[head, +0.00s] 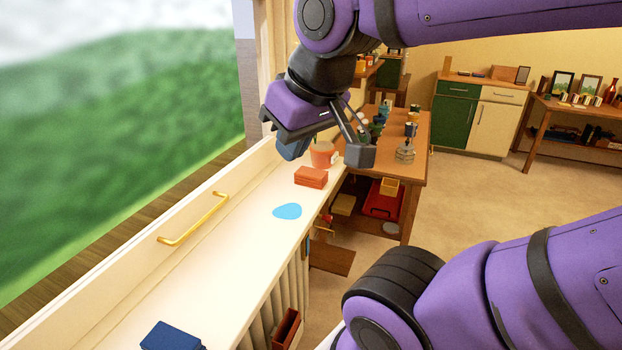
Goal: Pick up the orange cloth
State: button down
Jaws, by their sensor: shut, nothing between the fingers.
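The orange cloth (311,177) looks like a small folded, orange-red stack lying on the white windowsill (245,270). It is in the middle of the head view, near the sill's room-side edge. My gripper (358,154) hangs above and beyond the cloth, a little to its right in the picture. It is shut and empty, and does not appear to touch the cloth. The cloth's top and near side are in plain view.
An orange pot (322,158) stands just behind the cloth, partly covered by my gripper. A flat light-blue piece (287,211) and a dark blue folded item (171,336) lie nearer on the sill. A gold window handle (193,219) sticks out at left. A cluttered wooden table (417,170) stands beyond.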

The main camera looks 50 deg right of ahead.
aim_at(306, 176)
jog(key=i+l+z, duration=0.2)
jog(key=l, duration=0.2)
jog(key=i+l+z, duration=0.15)
jog(key=l, duration=0.25)
jog(key=i+l+z, duration=0.2)
jog(key=l, duration=0.2)
jog(key=i+l+z, duration=0.2)
jog(key=l, duration=0.15)
jog(key=k, duration=0.05)
